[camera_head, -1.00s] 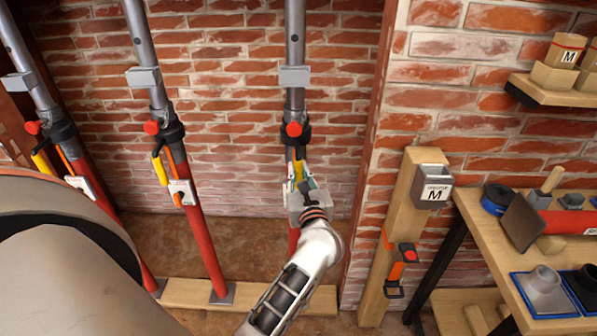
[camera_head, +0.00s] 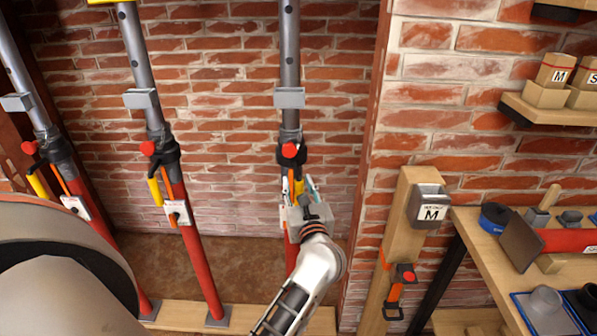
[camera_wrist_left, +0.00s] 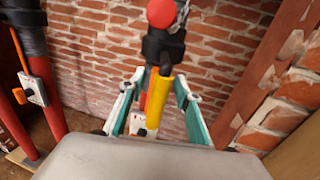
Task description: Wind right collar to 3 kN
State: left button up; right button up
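The right prop (camera_head: 290,60) has a grey upper tube and a red lower tube. Its dark collar (camera_head: 291,158) carries a red knob (camera_head: 289,150), which also shows in the left wrist view (camera_wrist_left: 161,13). A yellow handle (camera_wrist_left: 158,97) hangs below the collar. My left gripper (camera_head: 303,187) is at this handle. In the left wrist view its teal-padded fingers (camera_wrist_left: 158,82) stand apart on either side of the handle, with gaps visible. A small white plate (camera_wrist_left: 141,128) shows low between the fingers; its reading is illegible. My right gripper is not in view.
Two similar props stand left, the nearer one (camera_head: 195,250) with its own yellow handle. A wooden post (camera_head: 412,215) with a grey box marked M (camera_head: 430,205) stands right. Beyond it are a workbench (camera_head: 480,250) and a wall shelf (camera_head: 560,112). Brick wall lies behind.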

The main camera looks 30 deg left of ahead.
aim_at(294, 153)
pick_arm(q)
notch_tip(294, 153, up, 8)
dwell(0.7)
jog(key=shift+s+m+t, duration=0.3)
jog(key=shift+s+m, duration=0.05)
jog(key=shift+m, duration=0.45)
jog(key=m+t, duration=0.1)
jog(key=m, duration=0.1)
jog(key=s+d+m+t, duration=0.1)
jog(key=m, duration=0.1)
jog(key=m+t, duration=0.1)
jog(key=m, duration=0.1)
jog(key=shift+s+d+r, duration=0.1)
jog(key=shift+s+d, duration=0.15)
jog(key=shift+s, duration=0.15)
jog(key=s+d+f+m+t+h, duration=0.2)
jog(key=d+f+m+h, duration=0.45)
jog(key=m, duration=0.65)
jog(key=s+d+f+m+t+h, duration=0.25)
jog(key=d+f+m+h, duration=0.4)
jog(key=m, duration=0.65)
jog(key=s+d+f+m+g+h, duration=0.1)
jog(key=s+f+m+g, duration=0.4)
jog(key=f, duration=0.7)
jog(key=s+d+f+m+g+h, duration=0.1)
jog(key=s+f+m+g, duration=0.4)
jog(key=s+f+m, duration=0.5)
notch_tip(294, 153, down, 3)
jog(key=s, duration=0.2)
jog(key=shift+s+d+m, duration=0.3)
